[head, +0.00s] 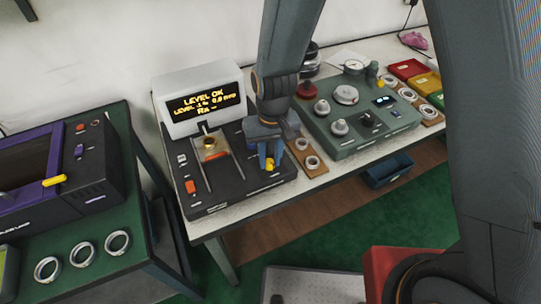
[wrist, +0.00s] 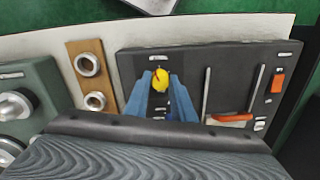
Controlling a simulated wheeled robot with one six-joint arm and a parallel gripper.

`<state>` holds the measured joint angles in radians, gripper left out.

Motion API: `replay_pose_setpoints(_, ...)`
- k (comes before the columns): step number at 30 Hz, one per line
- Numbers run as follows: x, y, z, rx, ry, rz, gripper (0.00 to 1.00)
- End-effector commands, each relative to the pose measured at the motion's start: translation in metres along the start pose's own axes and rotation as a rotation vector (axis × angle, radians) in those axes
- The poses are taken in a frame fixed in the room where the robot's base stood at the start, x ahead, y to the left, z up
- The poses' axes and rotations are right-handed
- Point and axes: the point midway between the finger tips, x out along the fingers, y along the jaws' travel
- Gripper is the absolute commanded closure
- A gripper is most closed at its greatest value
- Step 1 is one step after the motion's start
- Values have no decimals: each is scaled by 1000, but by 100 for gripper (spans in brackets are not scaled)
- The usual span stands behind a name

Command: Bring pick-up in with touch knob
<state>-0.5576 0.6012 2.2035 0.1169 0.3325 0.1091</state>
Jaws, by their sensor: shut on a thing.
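The touch knob, a yellow knob (head: 269,164), sits on the right part of the black tester's base (head: 235,190). In the wrist view the yellow knob (wrist: 160,78) lies between the blue fingertips of my gripper (wrist: 162,88). My gripper (head: 267,158) reaches down from above and is shut on the knob; the fingers partly hide it in the head view. An orange-edged part, seemingly the pick-up (head: 217,155), lies between two pale rails left of my gripper; it also shows in the wrist view (wrist: 232,118).
A wooden strip with rings (head: 310,162) lies right of the tester. A green-grey gauge unit (head: 360,125) stands beyond it. Coloured bins (head: 425,82) are at the far right. More rings (head: 82,254) lie on the left green table.

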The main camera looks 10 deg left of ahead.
Motion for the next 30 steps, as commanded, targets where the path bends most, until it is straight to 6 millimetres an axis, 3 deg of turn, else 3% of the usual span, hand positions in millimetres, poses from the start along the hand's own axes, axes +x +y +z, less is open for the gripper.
replay_pose_setpoints(17, -2, 0, -5, 32, 14, -2, 100)
replay_pose_setpoints(18, -2, 0, -5, 32, 14, -2, 72)
replay_pose_setpoints(21, -2, 0, -4, 31, 11, -2, 59)
replay_pose_setpoints(30, -2, -1, -2, 29, 6, -1, 59)
